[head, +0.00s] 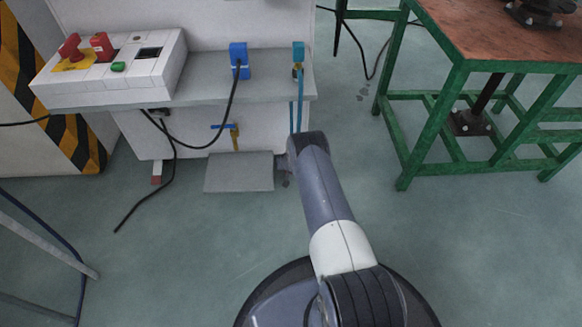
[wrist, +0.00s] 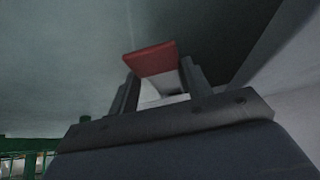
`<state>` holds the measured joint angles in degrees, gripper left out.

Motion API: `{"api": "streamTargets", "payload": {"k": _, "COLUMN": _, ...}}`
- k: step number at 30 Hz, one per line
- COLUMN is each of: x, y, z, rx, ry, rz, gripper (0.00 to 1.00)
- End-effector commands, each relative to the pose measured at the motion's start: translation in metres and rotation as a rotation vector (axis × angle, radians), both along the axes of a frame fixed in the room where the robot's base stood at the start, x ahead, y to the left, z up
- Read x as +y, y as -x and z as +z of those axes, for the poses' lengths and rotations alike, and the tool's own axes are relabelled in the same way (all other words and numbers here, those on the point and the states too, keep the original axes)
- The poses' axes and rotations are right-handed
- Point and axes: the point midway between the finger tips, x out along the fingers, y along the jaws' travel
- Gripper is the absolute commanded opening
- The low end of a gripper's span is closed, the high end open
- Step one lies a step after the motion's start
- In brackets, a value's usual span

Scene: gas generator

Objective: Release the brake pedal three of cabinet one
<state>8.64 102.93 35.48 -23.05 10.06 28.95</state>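In the wrist view my gripper (wrist: 160,80) has its two dark fingers standing apart. A red pedal (wrist: 150,58) on a pale lever (wrist: 160,88) shows between and just past the fingertips. I cannot tell whether the fingers touch it. Another red-tipped white pedal (head: 157,174) shows under the cabinet's left side.
A grey plate (head: 239,172) sticks out low at the cabinet's front, left of my arm. Black cables (head: 172,165) hang from the shelf (head: 215,84) to the floor. A green-framed table (head: 405,150) stands at the right. Floor between the table and my arm is clear.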

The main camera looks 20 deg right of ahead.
Motion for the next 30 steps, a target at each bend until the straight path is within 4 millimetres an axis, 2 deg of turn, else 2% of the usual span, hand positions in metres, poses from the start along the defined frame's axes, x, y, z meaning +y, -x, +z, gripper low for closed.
{"api": "streamTargets", "payload": {"k": 1, "x": 0.0, "y": -0.007, "z": 0.007, "rx": -0.016, "ry": 0.002, "rz": 0.003, "gripper": 0.5}}
{"api": "streamTargets", "payload": {"k": 8, "x": 0.0, "y": -0.003, "z": 0.004, "rx": -0.007, "ry": 0.001, "rz": 0.001, "gripper": 0.67}}
{"api": "streamTargets", "payload": {"k": 17, "x": 0.0, "y": 0.0, "z": 0.005, "rx": -0.003, "ry": 0.002, "rz": -0.001, "gripper": 0.67}}
{"api": "streamTargets", "payload": {"k": 26, "x": 0.004, "y": 0.014, "z": 0.031, "rx": -0.001, "ry": 0.001, "rz": 0.001, "gripper": 0.67}}
{"api": "streamTargets", "payload": {"k": 30, "x": 0.005, "y": 0.018, "z": 0.037, "rx": -0.002, "ry": 0.004, "rz": 0.0, "gripper": 0.67}}
